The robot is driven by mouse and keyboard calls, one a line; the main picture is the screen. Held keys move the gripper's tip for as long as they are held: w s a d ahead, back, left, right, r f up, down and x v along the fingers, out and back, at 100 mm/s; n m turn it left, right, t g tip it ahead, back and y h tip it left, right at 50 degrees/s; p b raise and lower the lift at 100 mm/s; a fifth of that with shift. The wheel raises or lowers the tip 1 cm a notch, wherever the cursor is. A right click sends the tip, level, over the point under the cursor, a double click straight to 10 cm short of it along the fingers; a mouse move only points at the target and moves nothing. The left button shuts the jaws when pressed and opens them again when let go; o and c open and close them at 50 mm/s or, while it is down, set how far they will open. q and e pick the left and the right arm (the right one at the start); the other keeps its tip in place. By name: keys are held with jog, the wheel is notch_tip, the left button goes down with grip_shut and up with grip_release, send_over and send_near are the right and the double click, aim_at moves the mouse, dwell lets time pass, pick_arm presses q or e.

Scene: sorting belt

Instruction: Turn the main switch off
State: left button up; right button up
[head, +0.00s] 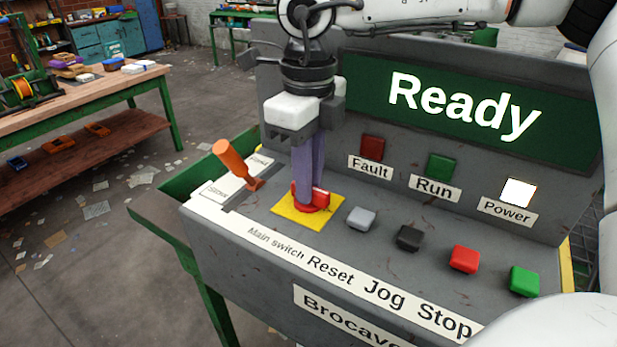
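The main switch (322,195) is a red rotary knob on a yellow square plate (289,220), at the left of the grey console's sloped panel, above the printed words "Main switch". My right gripper (309,192) points down onto it from above. Its two purple-grey fingers are close together, one on each side of the knob's raised handle, and look shut on it. The fingers hide much of the handle, so its exact angle is hard to read. The display (465,108) reads "Ready", and the Power lamp (518,192) is lit white. My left gripper is out of view.
An orange lever (232,160) stands left of the switch. Grey (361,218), black (409,237), red (464,259) and green (524,281) buttons run to its right. Fault (372,147) and Run (439,166) lamps look unlit. A workbench (85,105) stands at far left.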

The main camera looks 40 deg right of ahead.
grip_shut()
jog(key=shift+n, duration=0.3)
jog(key=shift+n+b, duration=0.45)
jog(key=shift+n, duration=0.05)
jog(key=shift+n+b, duration=0.4)
jog(key=shift+n, duration=0.3)
jog(key=n+b, duration=0.1)
jog(key=n, duration=0.3)
jog(key=shift+n, duration=0.3)
jog(key=n, duration=0.5)
jog(key=shift+n, duration=2.7)
